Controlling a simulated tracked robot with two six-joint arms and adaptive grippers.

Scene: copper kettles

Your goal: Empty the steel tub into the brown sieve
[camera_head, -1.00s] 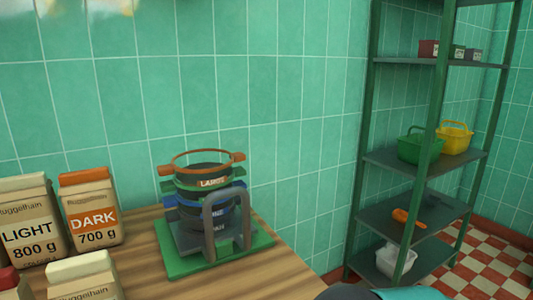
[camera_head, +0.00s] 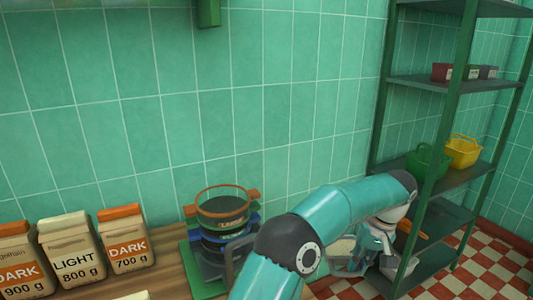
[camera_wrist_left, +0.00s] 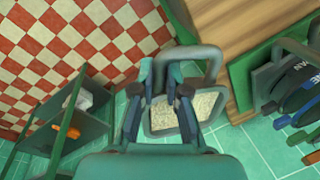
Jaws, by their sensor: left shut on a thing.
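The brown sieve (camera_head: 253,195), an orange-brown ring with side handles, sits on top of a stack of sieves on a green base. In the left wrist view its orange edge (camera_wrist_left: 312,157) shows at the lower right, partly cut off. My left gripper (camera_head: 372,245) is shut on the grey steel tub (camera_head: 342,252), held in the air to the right of the stack, beyond the table edge. In the left wrist view the tub (camera_wrist_left: 219,68) holds pale grains, and my fingers (camera_wrist_left: 162,88) partly cover it. My right gripper is not in view.
Paper bags marked LIGHT (camera_head: 72,262) and DARK (camera_head: 127,250) stand left of the stack on the wooden table (camera_head: 172,280). A green shelf rack (camera_head: 450,180) with baskets stands at the right. The tiled wall is close behind. My left arm hides part of the table's right side.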

